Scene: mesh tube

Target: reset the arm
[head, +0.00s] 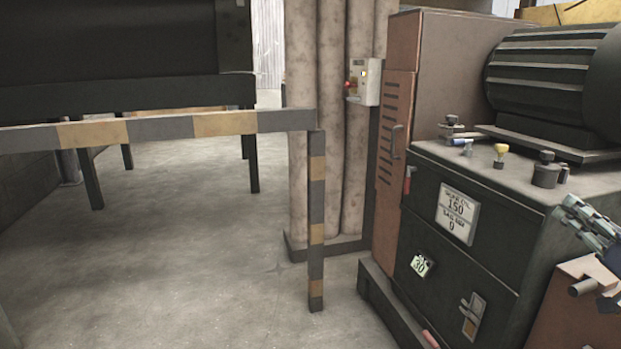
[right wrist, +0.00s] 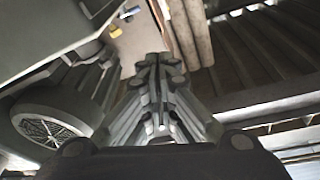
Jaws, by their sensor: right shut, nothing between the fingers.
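My right gripper (head: 568,208) shows at the right edge of the head view, beside the dark machine cabinet (head: 470,225). Whether it touches the cabinet I cannot tell. In the right wrist view the gripper (right wrist: 153,62) has its fingers together with nothing between them. Part of my right arm is cut off by the picture's edge. My left gripper is not in view.
A large ribbed motor (head: 550,75) sits on the cabinet, with small knobs, one yellow (head: 501,150). A striped barrier rail (head: 185,127) crosses the left. Thick columns (head: 330,120) stand behind. Concrete floor (head: 210,240) is clear.

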